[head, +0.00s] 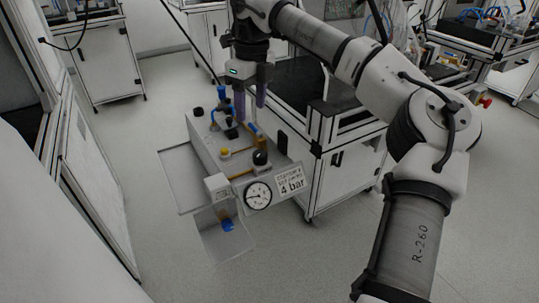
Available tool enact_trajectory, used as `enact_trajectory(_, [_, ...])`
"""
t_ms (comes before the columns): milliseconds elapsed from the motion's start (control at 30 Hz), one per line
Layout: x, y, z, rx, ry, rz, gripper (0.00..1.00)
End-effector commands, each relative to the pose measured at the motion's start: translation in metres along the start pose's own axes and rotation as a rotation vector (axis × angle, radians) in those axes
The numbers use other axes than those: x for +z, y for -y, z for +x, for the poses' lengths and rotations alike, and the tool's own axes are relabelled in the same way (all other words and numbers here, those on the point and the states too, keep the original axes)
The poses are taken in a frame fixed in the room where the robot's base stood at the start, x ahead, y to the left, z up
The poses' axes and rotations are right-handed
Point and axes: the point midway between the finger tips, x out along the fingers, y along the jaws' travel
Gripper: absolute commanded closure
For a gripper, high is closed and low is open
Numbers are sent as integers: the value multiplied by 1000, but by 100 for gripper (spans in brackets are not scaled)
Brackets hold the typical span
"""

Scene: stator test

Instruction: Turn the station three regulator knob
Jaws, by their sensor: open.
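A grey bench station (205,150) carries blue, black and yellow fittings on its top. A round black knob (260,157) stands near its front edge, above a white pressure gauge (258,196). A sign (290,181) beside the gauge reads "4 bar"; its smaller text is hard to read. I see no legible station number. My gripper (250,111) points down over the back part of the station top, with two purple fingers apart and nothing between them. It is above and behind the round black knob, apart from it. The fingers hide some of the fittings behind them.
A white cabinet (348,170) with a black top stands right against the station. Grey trays or plates (179,180) extend at the station's left and front. A small white box (217,187) sits left of the gauge. Open floor (320,260) lies in front.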

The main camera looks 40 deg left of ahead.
Motion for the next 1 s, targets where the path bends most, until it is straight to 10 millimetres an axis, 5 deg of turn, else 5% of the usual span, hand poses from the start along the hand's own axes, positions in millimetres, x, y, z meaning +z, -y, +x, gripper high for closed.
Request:
enact_trajectory(167, [-12, 12, 0, -33, -38, 31, 44])
enact_trajectory(700, [-15, 13, 104, -27, -34, 27, 44])
enact_trajectory(1000, [-15, 14, 131, -28, -32, 27, 44])
